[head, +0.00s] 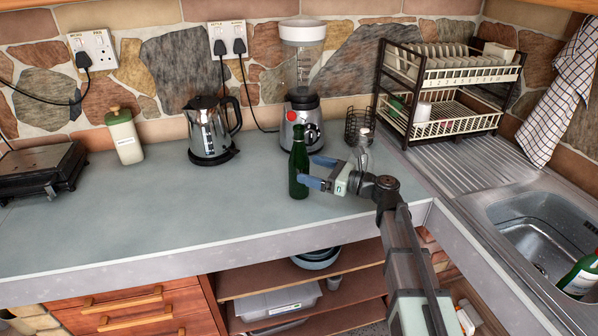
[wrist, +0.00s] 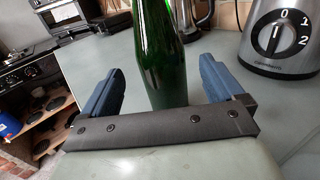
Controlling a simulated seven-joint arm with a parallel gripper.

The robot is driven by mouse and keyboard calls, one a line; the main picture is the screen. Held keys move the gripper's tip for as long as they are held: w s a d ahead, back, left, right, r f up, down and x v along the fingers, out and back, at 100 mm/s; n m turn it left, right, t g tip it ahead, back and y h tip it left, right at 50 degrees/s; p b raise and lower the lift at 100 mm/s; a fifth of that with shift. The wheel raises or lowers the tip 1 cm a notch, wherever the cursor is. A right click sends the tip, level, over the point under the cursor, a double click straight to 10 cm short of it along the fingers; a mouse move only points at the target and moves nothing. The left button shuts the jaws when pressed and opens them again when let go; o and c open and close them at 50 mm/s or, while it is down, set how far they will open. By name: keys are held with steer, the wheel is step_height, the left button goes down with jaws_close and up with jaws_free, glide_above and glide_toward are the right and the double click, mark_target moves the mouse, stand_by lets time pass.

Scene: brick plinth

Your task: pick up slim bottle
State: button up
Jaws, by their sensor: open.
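A slim green bottle (head: 298,163) stands upright on the grey counter (head: 180,223), in front of the blender. My gripper (head: 312,172) is at the bottle's right side, with its blue fingers open and pointing left. In the wrist view the dark green bottle (wrist: 160,50) stands between the two spread blue fingers of my gripper (wrist: 158,80). A gap shows on each side of the bottle there. The bottle's lower end is hidden by the gripper body in the wrist view.
The blender (head: 302,115) stands behind the bottle, and a kettle (head: 209,130) is to its left. A clear bottle (head: 362,152) stands just behind my wrist. A dish rack (head: 445,85) and sink (head: 540,232) are to the right. The counter's left front is clear.

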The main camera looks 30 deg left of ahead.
mark_target(299, 163)
steer(key=shift+a+r, duration=0.15)
steer(key=shift+a, duration=1.15)
steer(key=shift+a+r, duration=0.1)
steer(key=shift+a, duration=1.2)
steer(key=shift+c, duration=0.2)
steer(key=c, duration=1.4)
steer(key=shift+r, duration=0.1)
